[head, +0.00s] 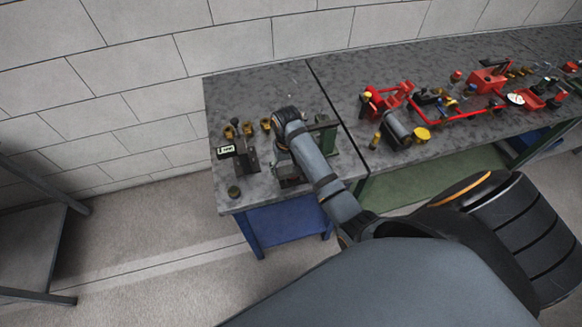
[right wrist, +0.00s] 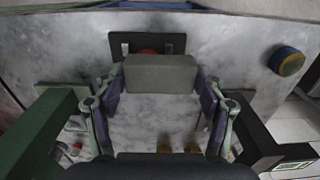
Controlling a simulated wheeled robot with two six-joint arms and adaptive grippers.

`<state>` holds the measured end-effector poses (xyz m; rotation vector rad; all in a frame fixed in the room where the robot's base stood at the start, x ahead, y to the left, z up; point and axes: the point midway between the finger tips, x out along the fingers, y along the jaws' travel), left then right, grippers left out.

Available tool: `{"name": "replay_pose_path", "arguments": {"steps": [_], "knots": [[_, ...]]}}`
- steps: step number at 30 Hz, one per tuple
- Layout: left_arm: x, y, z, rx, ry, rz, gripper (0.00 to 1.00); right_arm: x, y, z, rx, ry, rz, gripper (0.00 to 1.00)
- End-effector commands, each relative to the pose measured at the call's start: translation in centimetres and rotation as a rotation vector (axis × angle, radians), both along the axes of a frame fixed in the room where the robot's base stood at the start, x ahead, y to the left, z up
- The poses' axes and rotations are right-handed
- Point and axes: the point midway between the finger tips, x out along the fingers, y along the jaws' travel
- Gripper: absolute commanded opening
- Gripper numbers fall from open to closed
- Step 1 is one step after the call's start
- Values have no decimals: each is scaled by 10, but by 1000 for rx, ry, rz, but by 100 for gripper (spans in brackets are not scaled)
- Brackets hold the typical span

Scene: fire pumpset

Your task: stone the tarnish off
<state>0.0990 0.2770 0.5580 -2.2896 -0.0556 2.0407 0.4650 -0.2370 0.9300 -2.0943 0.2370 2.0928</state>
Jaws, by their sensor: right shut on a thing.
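In the right wrist view my right gripper (right wrist: 160,80) is shut on a grey rectangular block (right wrist: 160,66), which looks like the stone. The block is level across both fingers. Just beyond it is a dark plate or holder (right wrist: 120,46) with a reddish, copper-coloured piece (right wrist: 147,51) at its middle, mostly hidden by the block. I cannot tell whether block and reddish piece touch. In the head view my right gripper (head: 289,172) is over the small grey table (head: 225,97), largely hidden by my arm. My left gripper is not in view.
A black stand with a white display (head: 228,150) and brass fittings (head: 247,129) stand left of my arm. Red pump parts (head: 390,97) crowd the longer bench.

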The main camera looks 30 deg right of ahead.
Motion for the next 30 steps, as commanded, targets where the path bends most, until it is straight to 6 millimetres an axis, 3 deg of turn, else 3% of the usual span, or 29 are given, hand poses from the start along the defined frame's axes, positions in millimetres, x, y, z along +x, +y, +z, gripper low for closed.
{"name": "replay_pose_path", "arguments": {"steps": [1,3,13,21,30], "knots": [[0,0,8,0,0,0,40,6,-3,11,0,-29,3,45],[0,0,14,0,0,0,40,2,-10,12,-2,-28,2,45],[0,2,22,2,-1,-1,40,-5,-25,10,-13,-31,-2,45],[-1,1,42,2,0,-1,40,-21,-44,12,-15,-24,-3,45],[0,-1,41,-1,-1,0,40,-25,-44,7,-8,-19,-2,45]]}}
